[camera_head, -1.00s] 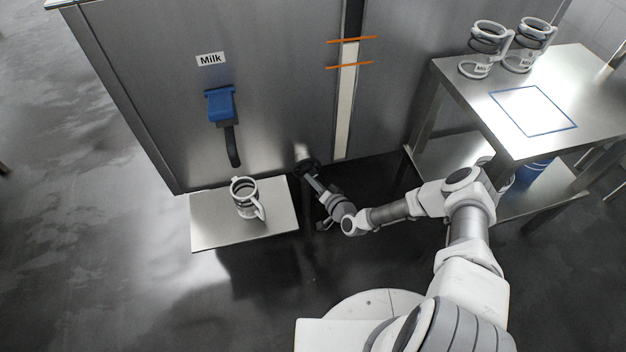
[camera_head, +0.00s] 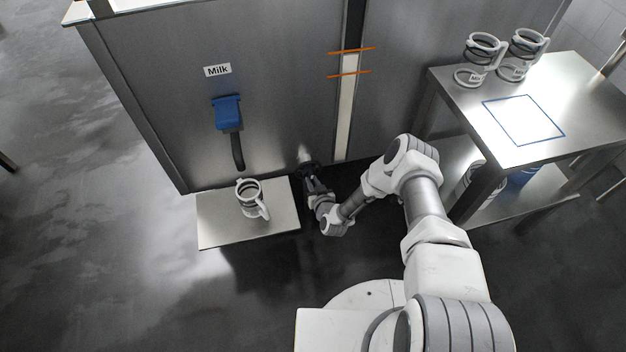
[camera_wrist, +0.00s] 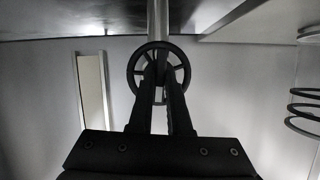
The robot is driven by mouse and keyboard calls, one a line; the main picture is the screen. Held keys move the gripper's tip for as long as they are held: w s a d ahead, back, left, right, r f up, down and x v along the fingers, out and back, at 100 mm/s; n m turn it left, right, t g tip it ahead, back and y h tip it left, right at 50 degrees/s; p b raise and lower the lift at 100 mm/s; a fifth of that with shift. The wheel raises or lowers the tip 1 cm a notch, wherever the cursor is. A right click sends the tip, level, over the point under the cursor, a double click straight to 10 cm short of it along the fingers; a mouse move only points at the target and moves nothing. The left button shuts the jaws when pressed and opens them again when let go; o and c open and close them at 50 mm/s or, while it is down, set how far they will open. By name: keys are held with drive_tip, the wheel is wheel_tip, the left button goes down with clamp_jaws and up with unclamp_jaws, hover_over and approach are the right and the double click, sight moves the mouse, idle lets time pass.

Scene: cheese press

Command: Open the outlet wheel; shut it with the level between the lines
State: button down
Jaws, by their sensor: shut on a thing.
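The outlet wheel (camera_wrist: 131,76) is a dark spoked ring on a metal stem, low on the steel vat; it also shows in the head view (camera_head: 312,166). My gripper (camera_wrist: 160,68) is shut on the wheel, with its two fingers reaching over the rim toward the hub. The fingers hide part of the spokes. The level gauge (camera_head: 346,110) is an upright strip with a pale column. Its upper orange line (camera_head: 352,50) and lower orange line (camera_head: 349,73) cross it. The column's top appears just below the upper line.
A blue tap (camera_head: 227,112) with a dark spout sits under the Milk label (camera_head: 217,70). A pale mug (camera_head: 249,197) stands on a low metal shelf (camera_head: 220,232). A steel table (camera_head: 585,110) at right holds two similar mugs and a blue outlined square.

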drive_tip(key=shift+s+n+h, duration=0.1)
drive_tip(key=shift+n+h, duration=0.2)
drive_tip(key=shift+n, duration=0.1)
drive_tip(key=shift+f, duration=0.1)
drive_tip(key=c, duration=0.9)
unclamp_jaws()
drive_tip(key=shift+o, duration=0.2)
drive_tip(key=p+v, duration=0.6)
drive_tip(key=v, duration=1.1)
drive_tip(key=shift+s, duration=0.2)
drive_tip(key=shift+w, duration=0.1)
